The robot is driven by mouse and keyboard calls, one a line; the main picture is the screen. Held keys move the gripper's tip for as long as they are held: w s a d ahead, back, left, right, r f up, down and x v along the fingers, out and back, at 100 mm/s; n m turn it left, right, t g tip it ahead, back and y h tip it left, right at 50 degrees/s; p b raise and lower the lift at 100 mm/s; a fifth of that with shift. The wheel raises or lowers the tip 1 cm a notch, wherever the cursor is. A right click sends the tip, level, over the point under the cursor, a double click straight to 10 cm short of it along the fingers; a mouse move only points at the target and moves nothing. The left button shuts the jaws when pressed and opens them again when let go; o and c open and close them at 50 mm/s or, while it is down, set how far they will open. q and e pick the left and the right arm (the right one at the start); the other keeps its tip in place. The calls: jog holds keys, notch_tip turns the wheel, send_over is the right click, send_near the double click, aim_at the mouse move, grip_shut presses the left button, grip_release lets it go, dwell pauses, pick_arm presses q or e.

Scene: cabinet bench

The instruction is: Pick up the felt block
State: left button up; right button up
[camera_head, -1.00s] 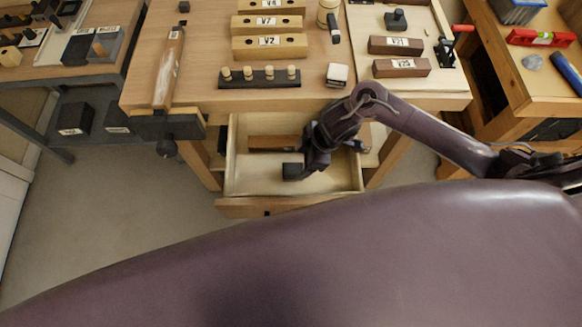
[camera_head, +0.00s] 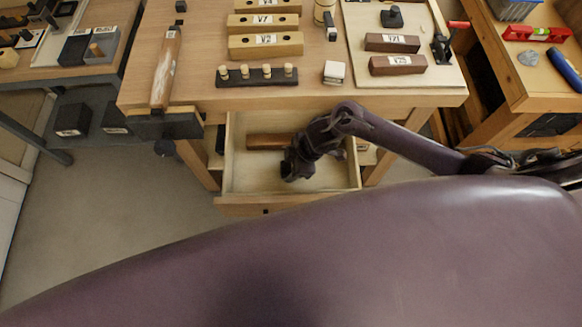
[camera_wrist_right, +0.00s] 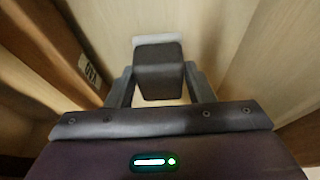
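The felt block shows in the right wrist view as a dark block (camera_wrist_right: 160,80) with a pale strip along its far edge. It is inside the open drawer (camera_head: 240,180). My right gripper (camera_wrist_right: 160,72) has one finger on each side of the block, very close to its sides. The fingers look open around it; firm contact is not clear. In the head view my right gripper (camera_head: 297,174) is low in the drawer and mostly hides the block. My left gripper is not in view.
A brown bar (camera_head: 268,141) lies at the back of the drawer. The drawer walls stand close around my right gripper. The bench top (camera_head: 200,90) above holds a pegged black strip (camera_head: 257,77), several labelled blocks and a small white-topped block (camera_head: 334,72).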

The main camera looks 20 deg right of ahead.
jog(key=c, duration=0.6)
jog(key=shift+r, duration=0.15)
notch_tip(320, 180, up, 20)
jog(key=p, duration=0.2)
jog(key=o, duration=0.3)
jog(key=shift+c, duration=1)
jog(key=shift+s, duration=0.15)
